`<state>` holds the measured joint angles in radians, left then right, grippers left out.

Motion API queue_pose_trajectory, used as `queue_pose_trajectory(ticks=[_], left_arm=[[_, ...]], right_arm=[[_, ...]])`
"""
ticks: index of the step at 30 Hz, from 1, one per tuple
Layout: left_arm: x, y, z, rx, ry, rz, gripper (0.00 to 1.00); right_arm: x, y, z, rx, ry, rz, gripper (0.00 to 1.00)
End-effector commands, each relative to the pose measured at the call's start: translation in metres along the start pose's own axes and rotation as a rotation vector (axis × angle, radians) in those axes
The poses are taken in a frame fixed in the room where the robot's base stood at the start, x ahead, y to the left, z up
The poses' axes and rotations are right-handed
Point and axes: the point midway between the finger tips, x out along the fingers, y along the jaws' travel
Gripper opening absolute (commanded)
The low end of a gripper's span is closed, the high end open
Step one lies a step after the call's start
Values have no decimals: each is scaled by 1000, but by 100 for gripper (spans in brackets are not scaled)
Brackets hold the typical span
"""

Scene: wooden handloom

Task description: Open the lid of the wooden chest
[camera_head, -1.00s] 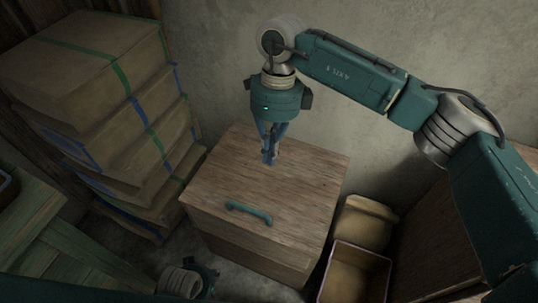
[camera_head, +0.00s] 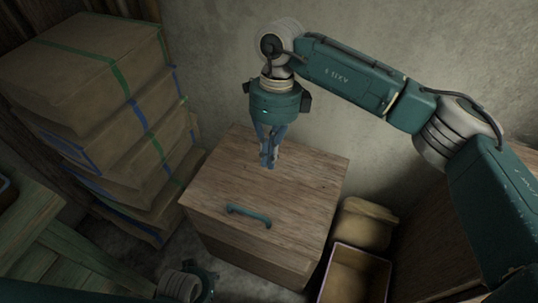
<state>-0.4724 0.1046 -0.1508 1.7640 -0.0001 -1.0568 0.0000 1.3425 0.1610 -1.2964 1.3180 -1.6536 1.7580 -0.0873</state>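The wooden chest (camera_head: 262,249) stands on the floor against the wall. Its lid (camera_head: 290,195) is shut and has a teal bar handle (camera_head: 249,215) near the front edge. My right gripper (camera_head: 268,163) points down over the rear part of the lid, behind the handle. Its fingertips are together with nothing seen between them. Whether they touch the lid is hard to tell. My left gripper (camera_head: 205,282) is at the bottom edge, in front of and left of the chest. Its fingers are hidden or cut off by the frame.
A stack of strapped brown bundles (camera_head: 105,110) stands left of the chest. A green wooden frame (camera_head: 50,240) is at the lower left. An open box (camera_head: 352,275) and a tan block (camera_head: 365,222) sit right of the chest. The space above the lid's front is clear.

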Motion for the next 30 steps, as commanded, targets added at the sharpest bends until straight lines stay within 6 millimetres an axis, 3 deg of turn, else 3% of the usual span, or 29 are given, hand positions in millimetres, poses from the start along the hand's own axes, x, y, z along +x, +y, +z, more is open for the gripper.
queue_pose_trajectory(ticks=[1,4,5,16,20,30], left_arm=[[0,0,0,0,0,0,40],[0,0,0,0,0,0,40],[0,0,0,0,0,0,40],[-1,0,-1,0,1,0,40],[-1,0,-1,0,1,0,40],[0,0,0,0,1,0,40]], right_arm=[[0,0,0,0,0,0,17],[0,0,0,0,0,0,37],[0,0,0,0,0,0,39],[-7,0,0,0,-1,-2,39],[-26,-1,1,0,-2,-4,39],[-96,0,1,0,-1,-3,39]])
